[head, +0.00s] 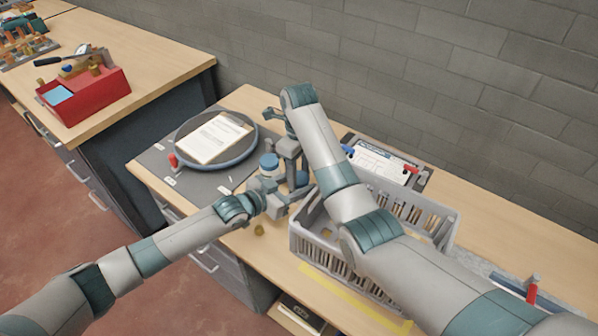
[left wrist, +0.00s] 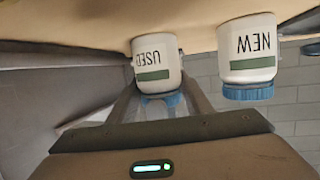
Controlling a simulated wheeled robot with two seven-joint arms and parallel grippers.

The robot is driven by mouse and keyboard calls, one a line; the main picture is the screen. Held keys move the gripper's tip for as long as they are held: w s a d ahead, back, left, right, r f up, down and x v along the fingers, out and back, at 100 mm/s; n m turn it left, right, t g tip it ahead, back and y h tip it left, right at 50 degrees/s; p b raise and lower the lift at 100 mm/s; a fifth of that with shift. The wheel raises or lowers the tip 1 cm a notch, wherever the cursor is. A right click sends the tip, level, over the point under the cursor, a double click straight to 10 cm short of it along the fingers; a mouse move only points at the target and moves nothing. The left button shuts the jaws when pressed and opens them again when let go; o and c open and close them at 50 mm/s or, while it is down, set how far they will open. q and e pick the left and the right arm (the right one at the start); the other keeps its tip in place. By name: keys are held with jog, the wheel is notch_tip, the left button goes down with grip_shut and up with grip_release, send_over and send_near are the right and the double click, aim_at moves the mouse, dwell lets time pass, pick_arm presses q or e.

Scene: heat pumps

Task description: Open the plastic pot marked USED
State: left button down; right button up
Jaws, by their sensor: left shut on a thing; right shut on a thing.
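The white pot marked USED (left wrist: 157,62) stands upside down in the left wrist view, its blue lid (left wrist: 160,98) partly covered by gripper parts. My left gripper (left wrist: 162,92) is shut on this pot, one finger on each side. In the head view my left gripper (head: 281,186) reaches in from the left and mostly hides the pot. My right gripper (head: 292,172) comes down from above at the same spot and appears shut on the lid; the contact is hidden. The similar pot marked NEW (left wrist: 250,48) stands apart beside it; its blue lid (head: 269,160) shows in the head view.
A grey crate (head: 330,258) stands close to the right of the grippers. A round dish with a clipboard (head: 215,137) lies behind left on a dark mat (head: 150,160). A small brass piece (head: 259,230) sits near the front edge. A red toolbox (head: 85,95) stands on another bench.

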jog(key=n, duration=0.3)
jog(key=o, duration=1.2)
jog(key=shift+r, duration=0.1)
jog(key=shift+r, duration=2.15)
jog(key=shift+r, duration=0.1)
jog(key=shift+c, duration=0.4)
